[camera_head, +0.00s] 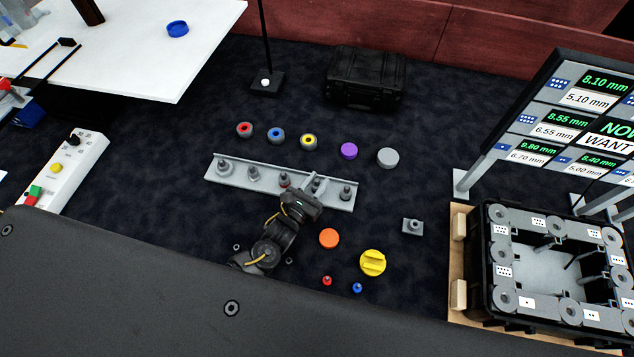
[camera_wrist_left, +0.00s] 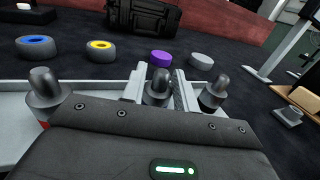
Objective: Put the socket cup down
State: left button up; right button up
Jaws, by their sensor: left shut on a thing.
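My left gripper (camera_head: 314,184) reaches over the grey rail (camera_head: 237,176) on the dark floor mat. In the left wrist view, its two light grey fingers (camera_wrist_left: 159,88) stand on either side of a dark grey, round-topped piece, which I take for the socket cup (camera_wrist_left: 158,82). The gripper is shut on it. The piece is upright and in line with the rail's other posts; its base is hidden, so I cannot tell whether it touches the rail. Similar posts stand to its left (camera_wrist_left: 45,87) and right (camera_wrist_left: 212,92). My right gripper is not in view.
Red, blue and yellow rings (camera_head: 276,134), a purple disc (camera_head: 348,150) and a grey disc (camera_head: 388,157) lie behind the rail. An orange disc (camera_head: 329,238), a yellow knob (camera_head: 373,262) and a grey block (camera_head: 413,226) lie nearer. A black crate (camera_head: 478,283) stands right.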

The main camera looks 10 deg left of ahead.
pick_arm(q)
jog(key=o, duration=0.6)
jog(key=shift+f, duration=0.15)
jog(key=o, duration=0.5)
jog(key=shift+r, duration=0.3)
jog(key=b+v, duration=0.1)
jog(key=v, duration=1.1)
jog(key=shift+a+f+b, duration=0.1)
jog(key=shift+b, duration=0.2)
